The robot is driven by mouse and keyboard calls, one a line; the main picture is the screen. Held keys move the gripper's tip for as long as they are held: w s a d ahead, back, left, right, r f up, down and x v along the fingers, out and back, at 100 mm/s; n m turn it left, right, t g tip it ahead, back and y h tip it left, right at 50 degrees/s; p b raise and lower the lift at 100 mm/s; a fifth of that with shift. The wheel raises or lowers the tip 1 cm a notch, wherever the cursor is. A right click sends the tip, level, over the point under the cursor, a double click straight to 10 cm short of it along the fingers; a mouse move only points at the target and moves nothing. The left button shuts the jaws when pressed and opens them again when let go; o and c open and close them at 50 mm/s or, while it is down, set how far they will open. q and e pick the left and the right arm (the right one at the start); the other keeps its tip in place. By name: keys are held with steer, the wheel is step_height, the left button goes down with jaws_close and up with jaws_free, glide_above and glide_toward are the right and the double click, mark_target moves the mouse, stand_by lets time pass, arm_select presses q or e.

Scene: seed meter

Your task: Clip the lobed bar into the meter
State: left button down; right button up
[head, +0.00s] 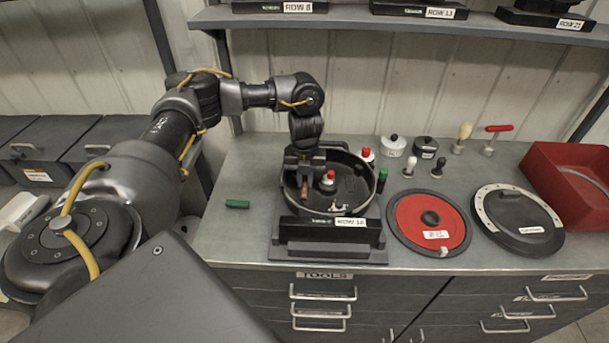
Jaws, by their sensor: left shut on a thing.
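The meter (372,185) is a round, open black housing on a dark base with a white label at its front. My left gripper (304,186) reaches down into the left part of its bowl. It is shut on a small reddish-brown piece (304,192); whether this is part of the lobed bar I cannot tell. A red-topped knob with a pale base (328,178) stands in the bowl just right of the fingers. A small whitish shape (340,208) shows low at the bowl's front. The gripper hides part of the bowl. My right gripper is not in view.
A green piece (237,204) lies left of the meter. A red disc (430,222) and a grey-rimmed black lid (518,218) lie to the right, before a red bin (570,180). Several small knobbed tools stand behind. A shelf (400,22) runs above; bench left of the meter is mostly clear.

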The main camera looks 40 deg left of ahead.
mark_target(305, 182)
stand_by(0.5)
arm_select(q)
steer(key=shift+f, duration=0.1)
steer(key=c, duration=1.3)
jaws_free()
steer(key=shift+c, duration=0.4)
step_height(305, 182, up, 10)
steer(key=p, duration=1)
steer(key=shift+f, duration=0.2)
